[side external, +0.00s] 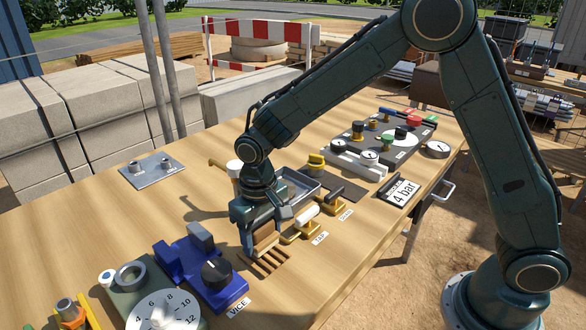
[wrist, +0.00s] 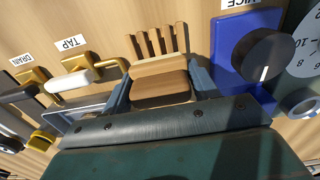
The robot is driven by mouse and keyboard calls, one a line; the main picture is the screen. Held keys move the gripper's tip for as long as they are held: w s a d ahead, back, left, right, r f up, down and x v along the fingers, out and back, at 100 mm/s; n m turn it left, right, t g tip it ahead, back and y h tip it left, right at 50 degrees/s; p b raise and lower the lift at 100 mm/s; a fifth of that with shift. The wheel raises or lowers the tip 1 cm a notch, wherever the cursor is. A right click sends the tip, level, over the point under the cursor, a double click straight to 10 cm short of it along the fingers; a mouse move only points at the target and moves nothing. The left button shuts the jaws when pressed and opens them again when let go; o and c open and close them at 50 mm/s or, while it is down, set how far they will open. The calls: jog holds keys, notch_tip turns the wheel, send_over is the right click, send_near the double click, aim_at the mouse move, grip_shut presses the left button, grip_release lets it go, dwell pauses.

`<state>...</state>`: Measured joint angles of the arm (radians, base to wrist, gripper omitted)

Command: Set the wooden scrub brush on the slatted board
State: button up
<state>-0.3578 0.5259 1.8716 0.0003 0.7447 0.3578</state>
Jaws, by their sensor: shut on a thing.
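The wooden scrub brush (side external: 266,241) is a light brown block between the jaws of my gripper (side external: 263,236). My gripper is shut on it and points down. In the wrist view the brush (wrist: 160,78) sits between the two blue-grey fingers. The slatted board (side external: 272,263) is a small set of wooden slats on the table, directly below and beside the brush. In the wrist view its slats (wrist: 160,41) stick out beyond the brush, and the rest is hidden by it. I cannot tell whether the brush touches the slats.
A blue vice (side external: 205,268) with a black knob stands close to the left of the board. Yellow valves, the nearer one with a white handle (side external: 306,217), stand to the right. A metal tray (side external: 297,184) lies behind my gripper. The table front is clear.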

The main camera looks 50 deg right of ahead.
jog(key=shift+f, duration=1.05)
jog(key=shift+f, duration=0.15)
jog(key=o, duration=0.9)
notch_tip(320, 180, up, 12)
jog(key=shift+r, duration=0.2)
